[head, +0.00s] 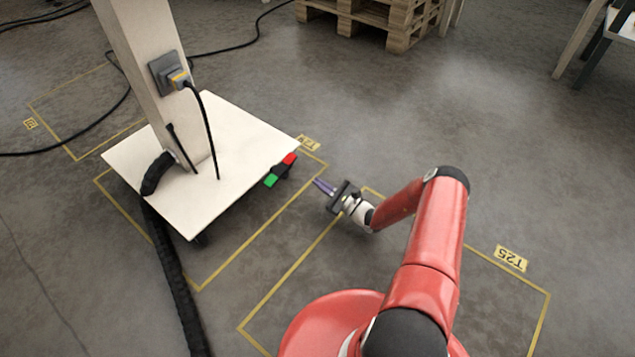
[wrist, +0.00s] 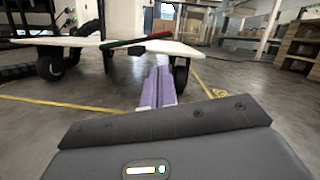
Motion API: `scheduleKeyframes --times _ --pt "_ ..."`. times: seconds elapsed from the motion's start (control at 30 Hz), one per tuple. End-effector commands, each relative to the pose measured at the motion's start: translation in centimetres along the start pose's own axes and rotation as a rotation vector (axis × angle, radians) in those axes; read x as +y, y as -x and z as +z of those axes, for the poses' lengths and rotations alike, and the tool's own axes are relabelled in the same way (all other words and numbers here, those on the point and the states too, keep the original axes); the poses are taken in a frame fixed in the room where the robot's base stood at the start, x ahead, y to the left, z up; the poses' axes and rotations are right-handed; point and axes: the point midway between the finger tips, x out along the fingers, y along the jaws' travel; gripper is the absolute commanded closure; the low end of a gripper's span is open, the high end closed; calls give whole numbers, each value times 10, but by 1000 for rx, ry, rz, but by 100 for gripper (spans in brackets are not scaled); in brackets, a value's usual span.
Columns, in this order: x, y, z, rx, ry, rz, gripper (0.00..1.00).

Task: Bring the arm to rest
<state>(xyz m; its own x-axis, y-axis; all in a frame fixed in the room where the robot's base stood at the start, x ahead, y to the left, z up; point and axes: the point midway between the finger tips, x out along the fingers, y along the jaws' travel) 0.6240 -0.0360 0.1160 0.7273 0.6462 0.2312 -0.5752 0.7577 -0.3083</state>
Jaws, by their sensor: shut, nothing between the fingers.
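My gripper (head: 318,184) is at the end of my red arm, low over the floor near the middle of the head view. Its purple fingers are together and empty, and they point left toward a white wheeled cart (head: 243,135). In the wrist view the closed fingers (wrist: 158,88) show in front of the cart's edge (wrist: 100,42) and its casters. The gripper appears apart from the cart. A pedal with a green and a red end (head: 280,170) sits at the cart's right edge, close to the fingertips.
A beige post (head: 150,80) with a socket and plug (head: 170,74) rises from the cart. A thick black cable (head: 175,280) runs along the floor. Yellow lines mark floor bays, one labelled T25 (head: 510,258). Wooden pallets (head: 375,18) stand at the back.

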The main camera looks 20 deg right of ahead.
Motion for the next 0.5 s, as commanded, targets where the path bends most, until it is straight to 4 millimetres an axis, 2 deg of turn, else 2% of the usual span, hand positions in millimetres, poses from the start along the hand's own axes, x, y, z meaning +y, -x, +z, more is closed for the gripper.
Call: scheduleKeyframes --times 0.5 --pt "0 -2 3 -1 5 12 100"
